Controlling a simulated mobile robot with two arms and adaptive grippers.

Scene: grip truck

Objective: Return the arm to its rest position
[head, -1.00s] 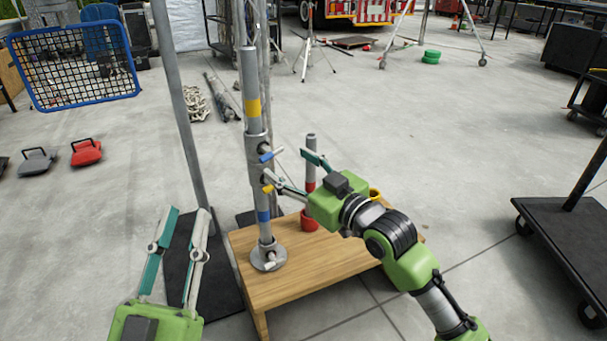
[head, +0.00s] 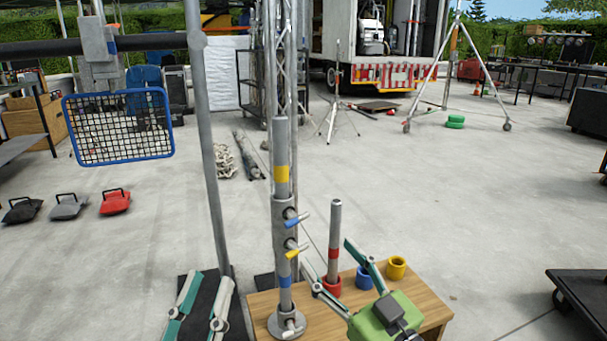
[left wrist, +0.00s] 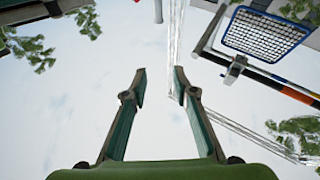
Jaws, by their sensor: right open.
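My right gripper (head: 334,270) is open and empty. It is over the wooden table, in front of the grey pole with the red band (head: 334,235) that stands in a red cup (head: 332,287). My left gripper (head: 211,281) is open, pointing up, at the lower left of the head view. A taller grey pole (head: 282,150) with yellow and blue bands stands on the table in a round base. It carries a blue-handled pin (head: 297,219) and a yellow-handled pin (head: 297,250).
The wooden table (head: 425,308) also holds a blue cup (head: 363,279) and a yellow cup (head: 396,267). A metal post (head: 205,150) rises left of it. A blue-framed net (head: 120,125) hangs at the left. A dark cart (head: 580,290) is at the right. Open floor lies behind.

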